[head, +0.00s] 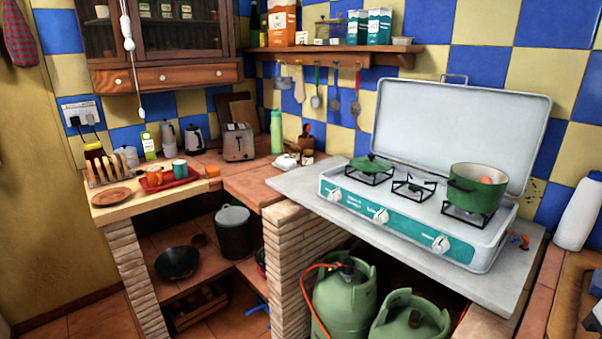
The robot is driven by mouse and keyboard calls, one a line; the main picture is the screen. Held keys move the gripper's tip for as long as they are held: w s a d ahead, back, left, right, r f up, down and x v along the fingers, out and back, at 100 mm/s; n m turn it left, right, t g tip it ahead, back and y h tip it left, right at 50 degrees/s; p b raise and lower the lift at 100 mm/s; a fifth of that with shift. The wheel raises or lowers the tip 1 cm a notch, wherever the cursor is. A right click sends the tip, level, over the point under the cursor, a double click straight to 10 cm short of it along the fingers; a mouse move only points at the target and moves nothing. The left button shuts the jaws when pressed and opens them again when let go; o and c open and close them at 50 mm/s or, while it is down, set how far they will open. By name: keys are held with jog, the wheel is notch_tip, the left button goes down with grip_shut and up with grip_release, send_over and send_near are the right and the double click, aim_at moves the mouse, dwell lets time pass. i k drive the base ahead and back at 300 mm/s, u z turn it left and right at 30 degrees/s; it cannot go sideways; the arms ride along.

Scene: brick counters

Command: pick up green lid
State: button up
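The green lid (371,162) is a low, round cover with a small knob. It rests on the left burner grate of the white and teal camping stove (400,217). A green pot (474,188) with orange-red contents stands uncovered on the right burner. The middle burner (413,188) is bare. I cannot make out my gripper in the head view.
The stove's raised white cover (455,125) stands behind the burners. A shelf (335,53) with hanging utensils is above left. A white bottle (580,212) stands at the right. Green gas cylinders (347,300) sit below. The grey slab (293,187) left of the stove is clear.

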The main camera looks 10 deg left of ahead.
aim_at(371, 163)
jog(key=u, duration=1.75)
jog(key=i, duration=2.35)
jog(key=z, duration=1.1)
jog(key=i, duration=0.8)
jog(key=z, duration=0.75)
